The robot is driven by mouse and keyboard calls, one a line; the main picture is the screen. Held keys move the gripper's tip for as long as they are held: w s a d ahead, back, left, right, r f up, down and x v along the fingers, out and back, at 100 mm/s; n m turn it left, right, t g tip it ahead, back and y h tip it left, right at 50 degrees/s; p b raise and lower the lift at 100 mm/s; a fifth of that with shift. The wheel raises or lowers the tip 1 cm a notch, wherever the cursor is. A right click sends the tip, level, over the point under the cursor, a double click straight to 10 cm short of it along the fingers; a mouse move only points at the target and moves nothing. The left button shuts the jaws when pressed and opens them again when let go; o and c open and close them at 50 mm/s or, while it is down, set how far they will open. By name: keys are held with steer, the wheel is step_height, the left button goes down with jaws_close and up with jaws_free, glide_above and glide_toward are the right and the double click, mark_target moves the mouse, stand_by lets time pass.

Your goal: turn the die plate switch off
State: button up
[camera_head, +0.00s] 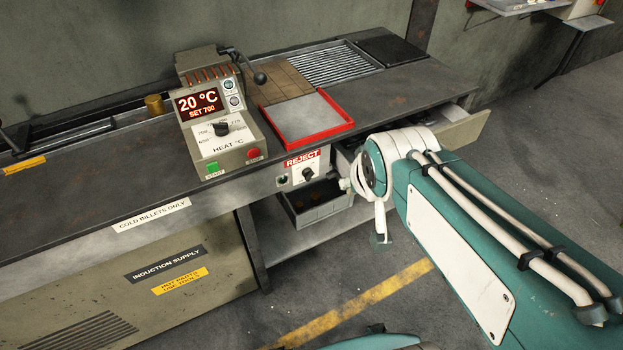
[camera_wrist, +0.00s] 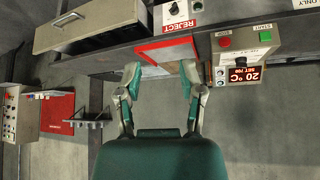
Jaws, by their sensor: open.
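A small panel with a black rotary knob (camera_head: 307,173) is on the bench's front face, below the red REJECT label (camera_head: 302,158). Its small print is too small to read, so I cannot tell whether it is the die plate switch. The knob (camera_wrist: 174,8) also shows at the top edge of the wrist view, which is upside down. My gripper (camera_head: 362,210) is open and empty, in front of the bench and to the right of the knob, apart from it. In the wrist view its fingers (camera_wrist: 160,73) are spread, with the red-rimmed tray beyond them.
A heater control box (camera_head: 217,120) reads 20 °C, SET 700, with a dial and green and red buttons. A red-rimmed tray (camera_head: 305,117) lies on the bench above the knob. An open drawer (camera_head: 468,128) juts out at right. A dark bin (camera_head: 318,200) sits below.

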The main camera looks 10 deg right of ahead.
steer(key=w+d+f+m+t, duration=0.1)
steer(key=w+d+f+t, duration=0.1)
steer(key=w+f, duration=0.65)
steer(key=w+d+f+t, duration=0.1)
steer(key=w+f+t, duration=0.3)
steer(key=w, duration=0.8)
steer(key=m+t+y, duration=0.1)
steer(key=y, duration=0.2)
glide_toward(309, 175)
step_height(309, 175, up, 4)
steer(key=w+d, duration=0.2)
steer(key=d, duration=0.1)
steer(key=s+a+f+m+t+y, duration=0.1)
steer(key=s+f+m+t+y, duration=0.2)
steer(key=f, duration=0.5)
steer(key=x, duration=0.9)
steer(key=shift+w+a+h, duration=0.2)
steer(key=shift+h, duration=0.2)
jaws_close()
